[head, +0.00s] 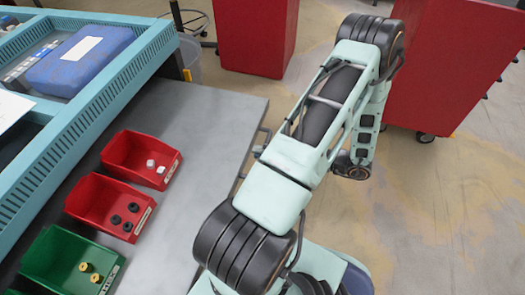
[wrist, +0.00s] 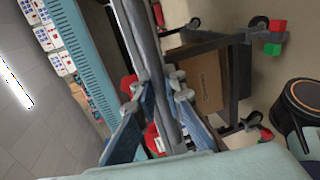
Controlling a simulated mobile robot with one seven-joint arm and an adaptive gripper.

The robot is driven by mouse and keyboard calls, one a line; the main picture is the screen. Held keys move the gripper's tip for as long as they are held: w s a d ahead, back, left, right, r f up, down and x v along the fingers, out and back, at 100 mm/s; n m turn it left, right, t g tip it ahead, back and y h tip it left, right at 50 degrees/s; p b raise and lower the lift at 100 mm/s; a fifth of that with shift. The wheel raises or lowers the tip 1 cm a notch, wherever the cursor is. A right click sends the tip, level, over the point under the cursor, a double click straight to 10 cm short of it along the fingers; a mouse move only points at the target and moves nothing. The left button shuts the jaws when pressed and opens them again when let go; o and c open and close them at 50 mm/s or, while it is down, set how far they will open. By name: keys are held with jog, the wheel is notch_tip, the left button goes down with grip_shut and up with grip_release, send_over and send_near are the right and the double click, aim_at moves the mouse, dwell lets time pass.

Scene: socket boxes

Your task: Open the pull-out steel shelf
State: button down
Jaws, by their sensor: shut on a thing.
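The pull-out steel shelf (head: 222,112) is a flat grey sheet on the left of the head view. A thin bar handle (head: 262,132) runs along its right edge, partly hidden by my arm. In the wrist view, my gripper (wrist: 156,88) has its two fingers on either side of a long grey bar or edge (wrist: 146,40) at the shelf's front. It is shut on what looks like the shelf handle; the exact contact is hard to see. In the head view my arm mostly hides the gripper.
Two red bins (head: 110,207) (head: 142,160) and a green bin (head: 70,262) with small parts stand on the shelf. A teal perforated unit (head: 95,105) lies along the left. Red cabinets (head: 257,35) (head: 455,70) stand behind. The floor on the right (head: 430,215) is clear.

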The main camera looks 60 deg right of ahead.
jog(key=shift+s, duration=0.2)
dwell(0.3)
jog(key=c, duration=2)
grip_release()
jog(key=v, duration=1.2)
jog(key=shift+f, duration=0.1)
jog(key=shift+d, duration=0.1)
